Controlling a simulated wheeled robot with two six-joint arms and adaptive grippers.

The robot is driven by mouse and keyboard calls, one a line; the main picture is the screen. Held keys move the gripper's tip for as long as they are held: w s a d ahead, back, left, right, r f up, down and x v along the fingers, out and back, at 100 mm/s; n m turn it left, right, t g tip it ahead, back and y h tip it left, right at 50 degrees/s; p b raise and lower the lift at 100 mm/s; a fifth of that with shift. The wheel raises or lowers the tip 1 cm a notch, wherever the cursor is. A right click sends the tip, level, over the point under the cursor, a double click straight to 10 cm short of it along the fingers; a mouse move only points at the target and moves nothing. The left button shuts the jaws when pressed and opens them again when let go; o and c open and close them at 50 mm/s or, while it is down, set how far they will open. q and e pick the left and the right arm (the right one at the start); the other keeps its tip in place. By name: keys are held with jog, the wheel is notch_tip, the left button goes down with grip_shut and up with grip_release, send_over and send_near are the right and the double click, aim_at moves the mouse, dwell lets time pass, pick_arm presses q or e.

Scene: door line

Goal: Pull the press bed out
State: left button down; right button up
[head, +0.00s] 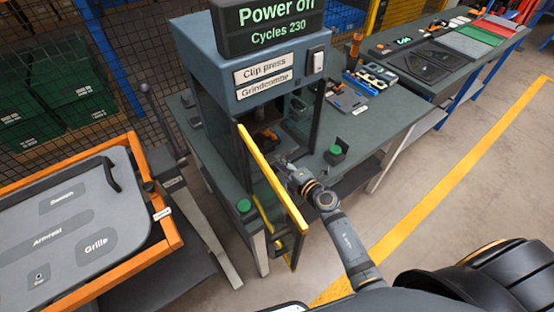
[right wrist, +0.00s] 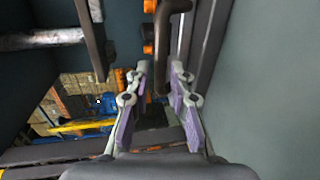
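The clip press (head: 265,78) stands on a dark green bench, and its display reads "Power off". Its yellow-edged door (head: 272,180) stands swung open toward me. The press bed is low inside the press, dark and mostly hidden by the frame and my arm. My right gripper (head: 283,163) reaches in at the front opening, to the right of the door. In the right wrist view, a dark curved handle (right wrist: 161,70) lies between the fingertips of my right gripper (right wrist: 160,80). The fingers look apart, with a small gap beside the handle. My left gripper is out of view.
Green buttons stand on the bench, left (head: 243,206) and right (head: 335,152) of the opening. An orange-edged rack with a grey panel (head: 60,235) is at left. Tools and trays (head: 430,62) lie along the bench. The floor (head: 450,190) at right is clear.

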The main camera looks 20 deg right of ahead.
jog(key=shift+x, duration=1.4)
grip_shut()
